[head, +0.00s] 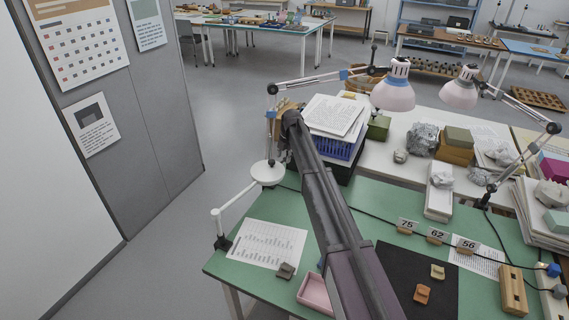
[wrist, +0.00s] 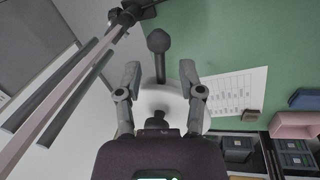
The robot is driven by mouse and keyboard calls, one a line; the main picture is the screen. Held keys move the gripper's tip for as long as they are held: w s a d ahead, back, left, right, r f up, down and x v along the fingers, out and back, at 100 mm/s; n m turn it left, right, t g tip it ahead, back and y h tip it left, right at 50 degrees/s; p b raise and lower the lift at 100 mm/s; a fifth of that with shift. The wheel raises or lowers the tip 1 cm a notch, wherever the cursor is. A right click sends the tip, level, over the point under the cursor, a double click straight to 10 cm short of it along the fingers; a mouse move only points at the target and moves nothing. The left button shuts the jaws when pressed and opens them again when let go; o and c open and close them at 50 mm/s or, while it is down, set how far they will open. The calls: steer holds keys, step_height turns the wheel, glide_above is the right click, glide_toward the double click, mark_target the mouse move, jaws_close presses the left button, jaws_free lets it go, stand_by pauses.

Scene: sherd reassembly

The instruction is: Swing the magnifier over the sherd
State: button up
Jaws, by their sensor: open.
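The magnifier has a round white head (head: 268,172) on a jointed white arm (head: 234,200), clamped at the green table's left edge. Its head hangs left of the table top, away from the dark mat. In the wrist view the white head (wrist: 174,103) lies between and below my fingers, and a dark knobbed handle (wrist: 158,42) sticks out from it. My gripper (wrist: 160,76) is open, its fingers on either side of the handle's stem, apart from it. In the head view my arm mostly hides the gripper. Small orange (head: 422,294) and tan (head: 438,272) pieces, possibly sherds, lie on the mat.
A printed sheet (head: 265,240), a grey block (head: 286,271) and a pink tray (head: 314,294) are on the table's left part. Number cards (head: 407,225) stand behind the black mat (head: 397,262). Desk lamps (head: 393,92) and a paper stack (head: 333,115) stand at the back.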

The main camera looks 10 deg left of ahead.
steer(key=shift+a+f+b, duration=0.1)
steer(key=shift+f+b, duration=0.3)
steer(key=shift+f, duration=0.15)
jaws_close()
steer(key=shift+d, duration=0.2)
steer(key=shift+s+a, duration=0.15)
steer(key=shift+a, duration=0.05)
